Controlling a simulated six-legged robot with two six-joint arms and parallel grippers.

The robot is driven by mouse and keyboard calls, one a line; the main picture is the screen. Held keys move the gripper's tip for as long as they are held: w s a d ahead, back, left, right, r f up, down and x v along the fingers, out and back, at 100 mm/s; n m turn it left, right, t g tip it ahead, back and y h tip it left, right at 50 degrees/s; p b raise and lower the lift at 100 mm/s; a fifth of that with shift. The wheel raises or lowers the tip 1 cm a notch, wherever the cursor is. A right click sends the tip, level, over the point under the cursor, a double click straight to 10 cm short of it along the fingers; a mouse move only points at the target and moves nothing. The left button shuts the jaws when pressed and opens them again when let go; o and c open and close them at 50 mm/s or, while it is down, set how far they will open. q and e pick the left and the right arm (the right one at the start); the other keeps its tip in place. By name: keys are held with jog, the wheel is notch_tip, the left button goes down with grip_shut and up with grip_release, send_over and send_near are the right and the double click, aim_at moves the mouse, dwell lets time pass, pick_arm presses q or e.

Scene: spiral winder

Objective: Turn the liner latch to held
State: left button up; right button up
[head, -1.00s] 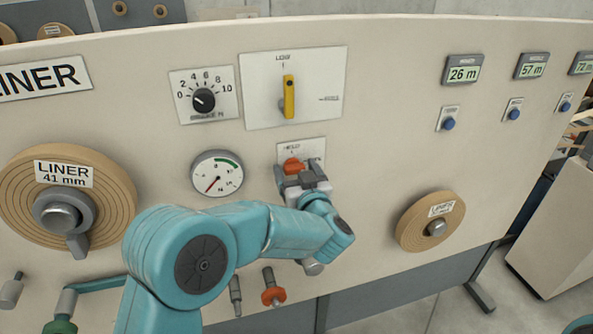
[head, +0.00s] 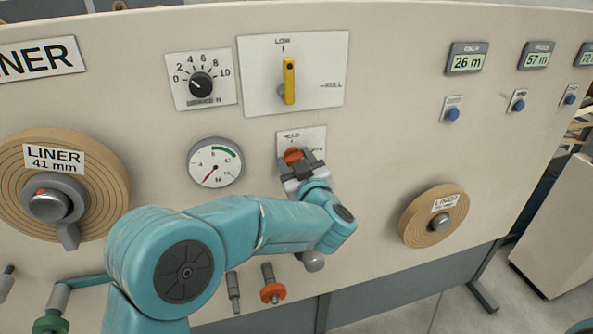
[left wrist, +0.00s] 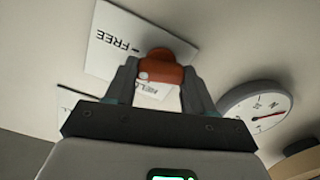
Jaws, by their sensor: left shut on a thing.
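The liner latch is an orange-red knob (head: 293,156) on a small white plate (head: 316,135) in the middle of the panel. The plate reads HELD at the top, with a second word at its right, partly covered. My left gripper (head: 298,162) is at the latch, its two fingers on either side of the knob, shut on it. In the left wrist view the knob (left wrist: 165,68) sits between the fingertips, and the plate (left wrist: 105,45) shows FREE and HELD upside down. A small pale dot shows on the knob. Its exact pointing direction is hard to tell. My right gripper is not in view.
A pressure gauge (head: 215,162) is left of the latch, and a yellow lever (head: 289,80) is above it. A liner roll (head: 434,216) is at the lower right, a larger one (head: 100,180) at the left. An orange-collared knob (head: 271,290) is below my arm.

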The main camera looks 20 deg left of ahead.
pick_arm(q)
jog(key=shift+s+a+f+n+b, duration=0.1)
jog(key=shift+n+b, duration=3.2)
jog(key=shift+n, duration=0.35)
jog(key=shift+a+f+n+b, duration=0.1)
jog(key=shift+n+b, duration=3.15)
jog(key=shift+n, duration=0.4)
jog(key=shift+r, duration=0.1)
jog(key=o, duration=1)
jog(key=shift+o, duration=0.2)
